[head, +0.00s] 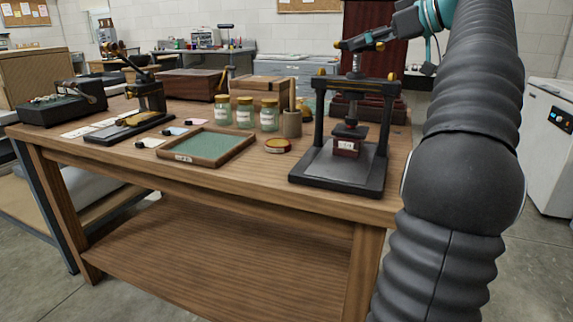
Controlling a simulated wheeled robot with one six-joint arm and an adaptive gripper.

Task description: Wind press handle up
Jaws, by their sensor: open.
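The black press (355,86) stands at the right end of the wooden table. Its screw rises through the top beam to a dark crossbar handle (362,42) with brass-coloured ends. The pressing plate (350,131) is low, at or just above a small dark red block (346,147) with a white label; I cannot tell if they touch. My gripper (388,33) is open and reaches in from the upper right, at the right end of the handle. The fingertips are small and overlap the handle, so contact is unclear.
The table (225,175) also carries a green-lined tray (208,148), several lidded jars (245,112), a round tin (278,146), a wooden box (262,84) and black devices (62,104) at the left. A dark red box lies behind the press. Space above the table's middle is clear.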

